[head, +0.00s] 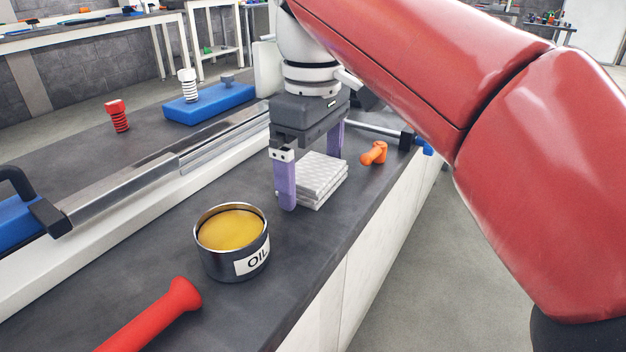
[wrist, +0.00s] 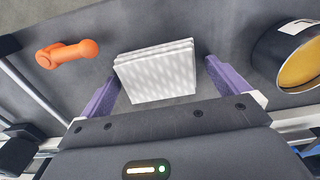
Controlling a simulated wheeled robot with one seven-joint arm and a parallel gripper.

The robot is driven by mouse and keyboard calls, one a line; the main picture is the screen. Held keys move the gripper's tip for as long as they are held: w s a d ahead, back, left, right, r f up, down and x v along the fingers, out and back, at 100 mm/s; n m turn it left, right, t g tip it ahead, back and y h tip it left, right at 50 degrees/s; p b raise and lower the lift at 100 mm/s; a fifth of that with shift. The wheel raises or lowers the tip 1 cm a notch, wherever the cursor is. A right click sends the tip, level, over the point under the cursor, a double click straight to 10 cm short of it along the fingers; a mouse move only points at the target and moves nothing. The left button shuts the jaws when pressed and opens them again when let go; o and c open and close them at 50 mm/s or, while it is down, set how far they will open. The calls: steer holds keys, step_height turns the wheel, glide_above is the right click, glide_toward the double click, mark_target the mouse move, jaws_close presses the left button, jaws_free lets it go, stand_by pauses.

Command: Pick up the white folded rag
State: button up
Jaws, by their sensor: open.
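The white folded rag (head: 320,178) lies on the dark bench top as a small layered stack with a quilted pattern. In the wrist view the rag (wrist: 156,72) lies beyond and between the two purple fingers. My gripper (head: 312,172) is open, with its fingers pointing down at the rag. One finger stands at the rag's near left side; the other is partly hidden behind the rag and the gripper body. The wrist view shows nothing held in my gripper (wrist: 160,80), and I cannot tell whether the fingers touch the rag.
An open oil tin (head: 232,242) stands in front of the rag, with a red handle-like object (head: 155,315) nearer. An orange fitting (head: 374,153) lies to the right of the rag. A metal rail (head: 130,185) runs along the left. The bench edge is close on the right.

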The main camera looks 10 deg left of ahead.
steer(key=c, duration=0.9)
steer(key=shift+r, duration=0.1)
